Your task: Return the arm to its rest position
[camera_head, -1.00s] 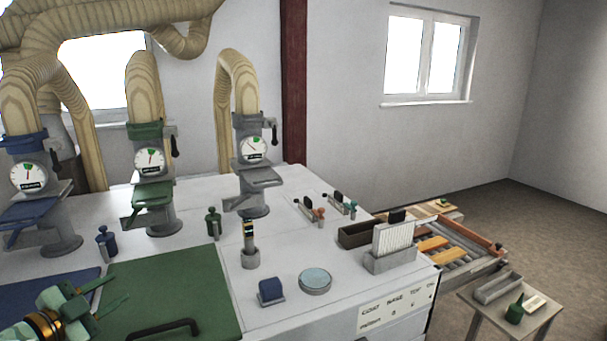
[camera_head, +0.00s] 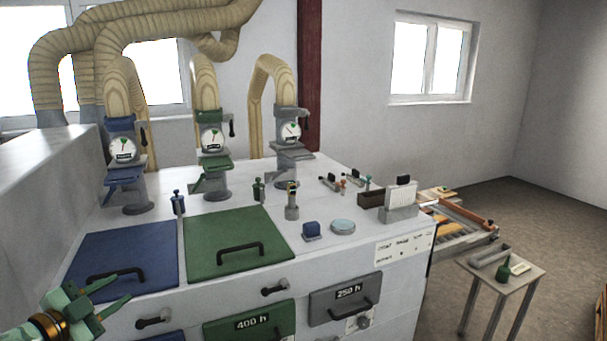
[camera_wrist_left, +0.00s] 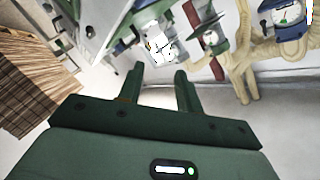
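My left gripper (camera_head: 122,287) is at the lower left of the head view, in front of the bench's left part and the blue lid. Its two green fingers are apart with nothing between them. In the left wrist view the same gripper (camera_wrist_left: 159,72) shows both fingers spread and an empty gap. My right gripper is in neither view.
The white bench (camera_head: 360,240) carries a blue lid (camera_head: 130,245), a green lid (camera_head: 215,225) and several gauge stations with hoses. Drawers (camera_head: 345,297) are in its front. A roller conveyor (camera_head: 465,235) and small table (camera_head: 515,268) stand at right.

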